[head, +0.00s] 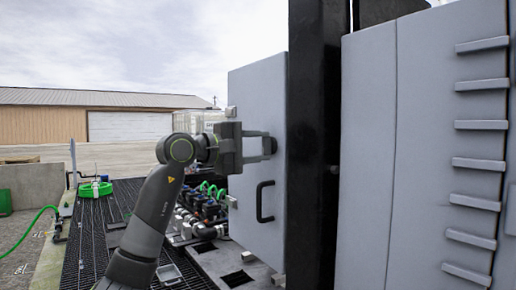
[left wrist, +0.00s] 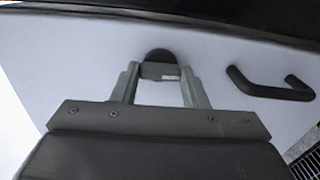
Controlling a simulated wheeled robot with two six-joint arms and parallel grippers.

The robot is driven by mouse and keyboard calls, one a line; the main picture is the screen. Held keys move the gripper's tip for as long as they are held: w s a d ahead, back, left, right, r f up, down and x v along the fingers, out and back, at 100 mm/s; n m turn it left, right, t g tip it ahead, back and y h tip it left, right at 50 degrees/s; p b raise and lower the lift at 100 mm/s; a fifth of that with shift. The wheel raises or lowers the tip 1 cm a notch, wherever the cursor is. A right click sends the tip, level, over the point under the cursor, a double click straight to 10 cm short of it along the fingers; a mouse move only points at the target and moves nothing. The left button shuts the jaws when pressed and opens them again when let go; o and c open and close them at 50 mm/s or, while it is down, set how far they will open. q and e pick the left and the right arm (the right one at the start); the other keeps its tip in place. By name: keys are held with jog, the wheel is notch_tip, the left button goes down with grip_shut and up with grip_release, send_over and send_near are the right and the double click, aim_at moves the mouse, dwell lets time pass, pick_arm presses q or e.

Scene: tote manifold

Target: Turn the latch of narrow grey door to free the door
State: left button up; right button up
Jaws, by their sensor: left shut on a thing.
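The narrow grey door (head: 252,92) stands in the middle of the head view, beside a black post. Its latch is a dark piece with a rounded end, clearest in the left wrist view (left wrist: 159,58), lying between my fingertips. My left gripper (head: 268,146) reaches the door from the left, above the door's handle, and is shut on the latch. It also shows in the left wrist view (left wrist: 160,80). The fingers hide part of the latch in the head view. My right gripper is not in view.
A black bar handle (head: 264,202) sits on the door below the latch; it also shows in the left wrist view (left wrist: 270,88). A black post (head: 314,120) and large grey panels (head: 368,150) fill the right. Valves with green hoses (head: 205,205) stand behind my arm.

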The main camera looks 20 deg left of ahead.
pick_arm(q)
jog(key=shift+m, duration=0.3)
jog(key=o, duration=1)
jog(key=shift+s+a+f+b, duration=0.15)
jog(key=shift+s+a+b, duration=0.2)
jog(key=shift+s, duration=0.05)
jog(key=b+v, duration=0.6)
jog(key=v, duration=1)
jog(key=shift+s+a, duration=0.1)
jog(key=shift+s, duration=0.05)
